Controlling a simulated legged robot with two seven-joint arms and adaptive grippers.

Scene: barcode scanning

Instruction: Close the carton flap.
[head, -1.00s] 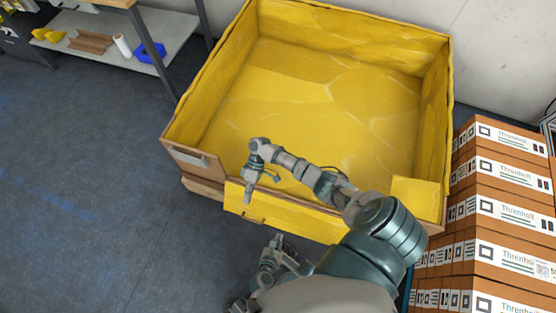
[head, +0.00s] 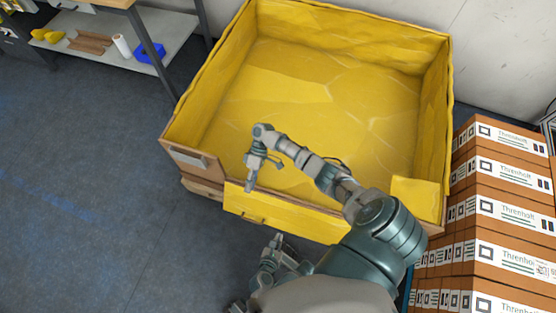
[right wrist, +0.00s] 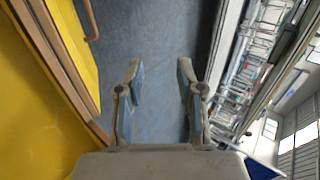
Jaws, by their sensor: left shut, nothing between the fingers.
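The big carton (head: 185,157) is brown outside with a yellow lining, and its top is open. Its front flap (head: 300,220), yellow inside with a dark handle (head: 251,217), hangs outward and down at the front side. My right gripper (head: 249,188) points down just above the flap's left part, apart from the handle as far as I can tell. In the right wrist view the right gripper (right wrist: 160,75) is open and empty, with a yellow panel (right wrist: 35,110) along the left. My left gripper (head: 276,243) is shut and empty, below the flap's lower edge.
Stacked brown boxes (head: 508,214) stand close to the carton's right side. A grey shelf (head: 170,38) with a blue bin (head: 150,51) is at the back left. The floor (head: 80,200) to the left is clear.

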